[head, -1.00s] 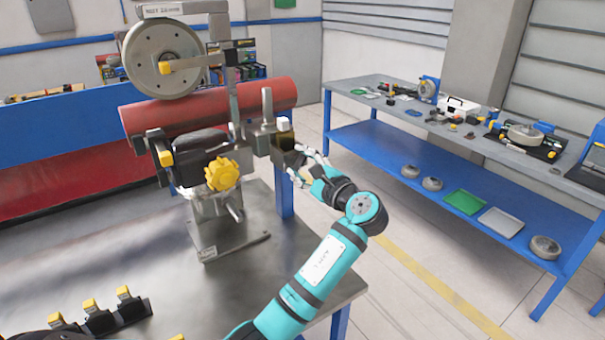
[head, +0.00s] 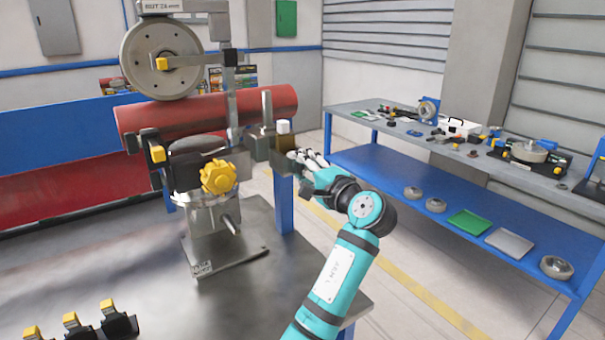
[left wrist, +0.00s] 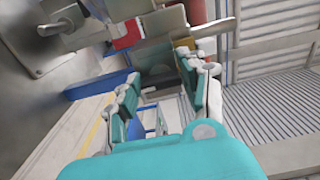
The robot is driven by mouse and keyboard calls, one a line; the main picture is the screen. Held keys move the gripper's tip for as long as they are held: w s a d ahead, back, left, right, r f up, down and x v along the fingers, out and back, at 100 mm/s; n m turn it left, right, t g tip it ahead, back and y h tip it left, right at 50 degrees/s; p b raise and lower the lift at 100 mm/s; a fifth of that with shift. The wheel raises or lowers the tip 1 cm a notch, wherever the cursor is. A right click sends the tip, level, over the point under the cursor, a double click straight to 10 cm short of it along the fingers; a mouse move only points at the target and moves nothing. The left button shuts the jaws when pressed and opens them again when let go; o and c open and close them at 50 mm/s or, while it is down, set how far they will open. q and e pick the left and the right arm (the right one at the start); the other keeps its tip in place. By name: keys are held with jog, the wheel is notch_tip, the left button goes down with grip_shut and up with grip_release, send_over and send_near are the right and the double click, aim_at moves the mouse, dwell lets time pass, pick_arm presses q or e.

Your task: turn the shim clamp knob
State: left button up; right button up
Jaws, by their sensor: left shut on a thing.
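The work fixture (head: 213,220) stands on the metal bench, with a yellow lobed knob (head: 217,177) on its front. A white-capped post (head: 283,127) and a dark olive block (head: 284,161) are at its right end. My left gripper (head: 298,162) is at this right end, well apart from the yellow knob. In the left wrist view, the left gripper (left wrist: 160,90) has its fingers on either side of the dark block (left wrist: 158,75), shut on it. I cannot tell whether this block belongs to the shim clamp knob. My right gripper is not in view.
A red cylinder (head: 270,99) lies behind the fixture, below a large grey wheel (head: 161,58). Several black and yellow clips (head: 80,326) stand at the bench's front left. A blue shelf table (head: 460,190) with parts stands at the right, across open floor.

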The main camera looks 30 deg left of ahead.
pick_arm(q)
jog(key=shift+f, duration=0.1)
dwell(0.3)
jog(key=o, duration=1.2)
jog(key=shift+c, duration=0.2)
jog(key=v, duration=1.2)
jog(key=shift+s, duration=0.1)
